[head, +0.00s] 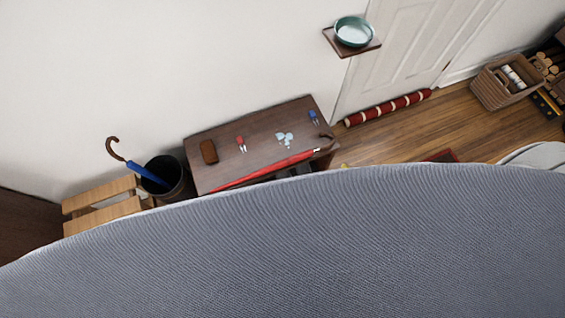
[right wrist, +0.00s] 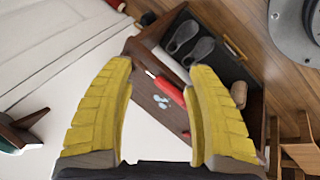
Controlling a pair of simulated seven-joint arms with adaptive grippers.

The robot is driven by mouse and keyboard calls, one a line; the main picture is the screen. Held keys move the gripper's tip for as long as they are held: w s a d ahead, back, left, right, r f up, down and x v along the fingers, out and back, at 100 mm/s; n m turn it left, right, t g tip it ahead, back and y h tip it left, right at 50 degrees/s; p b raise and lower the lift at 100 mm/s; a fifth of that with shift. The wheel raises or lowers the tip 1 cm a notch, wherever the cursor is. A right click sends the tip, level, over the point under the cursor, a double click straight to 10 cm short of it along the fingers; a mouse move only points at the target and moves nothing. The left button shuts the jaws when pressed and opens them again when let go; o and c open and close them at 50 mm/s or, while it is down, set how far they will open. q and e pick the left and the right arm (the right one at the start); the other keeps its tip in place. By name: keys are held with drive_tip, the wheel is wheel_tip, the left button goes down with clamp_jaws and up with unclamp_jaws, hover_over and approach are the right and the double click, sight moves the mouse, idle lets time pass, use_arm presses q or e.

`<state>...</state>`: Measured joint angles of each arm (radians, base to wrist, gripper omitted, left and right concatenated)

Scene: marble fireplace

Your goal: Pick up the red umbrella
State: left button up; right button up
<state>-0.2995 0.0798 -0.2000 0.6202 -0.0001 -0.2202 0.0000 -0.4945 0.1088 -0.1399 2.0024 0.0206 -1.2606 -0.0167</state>
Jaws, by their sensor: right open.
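The red umbrella (head: 265,170) lies slanting along the near edge of a dark wooden bench top (head: 213,145) in the head view; a grey surface hides part of that area. In the right wrist view, part of the red umbrella (right wrist: 170,91) shows between the yellow fingers of my right gripper (right wrist: 161,68), closer to the right finger, which covers some of it. My right gripper is open and spread wide. I cannot tell whether it touches the umbrella. My left gripper is in neither view.
A blue umbrella (head: 146,174) stands in a dark bin (head: 170,178) left of the bench. A brown wallet (head: 209,151), red-topped keys (head: 240,143) and blue-topped keys (head: 313,117) lie on the bench. A large blue-grey ribbed surface (head: 300,250) fills the lower head view.

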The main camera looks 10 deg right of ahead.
wheel_tip(320, 180, up, 7)
drive_tip(key=w+d, duration=0.1)
drive_tip(key=w, duration=0.1)
drive_tip(key=n+g+y, duration=0.3)
drive_tip(key=n+g, duration=0.3)
drive_tip(key=n, duration=0.6)
approach(308, 152)
wheel_tip(308, 152, down, 6)
drive_tip(key=shift+w+f, duration=0.1)
drive_tip(key=shift+s+f, duration=0.15)
drive_tip(key=shift+f, duration=1.15)
drive_tip(key=shift+s+f, duration=0.1)
drive_tip(key=shift+f, duration=1.2)
clamp_jaws()
